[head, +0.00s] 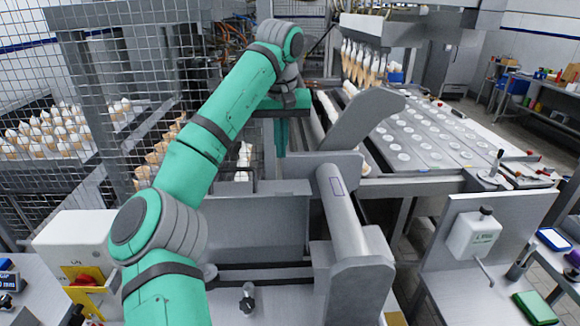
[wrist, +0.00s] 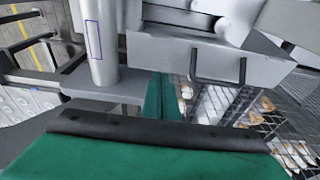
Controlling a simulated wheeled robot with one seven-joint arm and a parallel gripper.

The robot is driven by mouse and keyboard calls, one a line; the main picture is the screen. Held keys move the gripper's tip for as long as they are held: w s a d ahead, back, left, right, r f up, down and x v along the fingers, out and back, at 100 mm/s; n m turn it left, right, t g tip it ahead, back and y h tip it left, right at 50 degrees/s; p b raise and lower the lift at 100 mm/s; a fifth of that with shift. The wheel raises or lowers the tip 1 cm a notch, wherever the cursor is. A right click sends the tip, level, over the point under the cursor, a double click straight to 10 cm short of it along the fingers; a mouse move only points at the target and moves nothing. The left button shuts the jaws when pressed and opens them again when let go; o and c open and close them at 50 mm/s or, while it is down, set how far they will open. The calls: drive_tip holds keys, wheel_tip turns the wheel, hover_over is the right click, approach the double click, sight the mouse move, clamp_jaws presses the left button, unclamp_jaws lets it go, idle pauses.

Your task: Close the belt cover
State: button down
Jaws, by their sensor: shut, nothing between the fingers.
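A grey metal housing (head: 265,205) with a thick roller-like cylinder (head: 340,205) stands in front of me. A slanted grey plate (head: 362,118) rises at its far end. A grey panel with a dark bar handle (wrist: 222,78) shows in the wrist view; it seems to be the belt cover, though I cannot tell how far open it is. My gripper (head: 281,135) points down beyond the housing, left of the slanted plate. In the wrist view its green fingers (wrist: 161,98) are together and empty, left of the handle and apart from it.
Wire mesh fencing (head: 130,90) and racks of cones (head: 60,130) stand at the left. A conveyor with white discs (head: 425,135) runs at the right. Cones hang (head: 360,62) at the back. A grey stand with a white box (head: 474,234) is at the front right.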

approach(282, 185)
drive_tip(key=f, duration=0.2)
drive_tip(key=w+f, duration=0.1)
drive_tip(key=f, duration=0.2)
drive_tip(key=shift+w+f, duration=0.15)
drive_tip(key=shift+w, duration=0.05)
drive_tip(key=shift+s+f, duration=0.15)
drive_tip(key=shift+f, duration=0.15)
drive_tip(key=shift+s+d+r, duration=0.1)
drive_tip(key=shift+s+r, duration=0.05)
drive_tip(key=shift+s, duration=0.7)
drive_tip(key=shift+s+r, duration=0.15)
drive_tip(key=shift+s, duration=0.75)
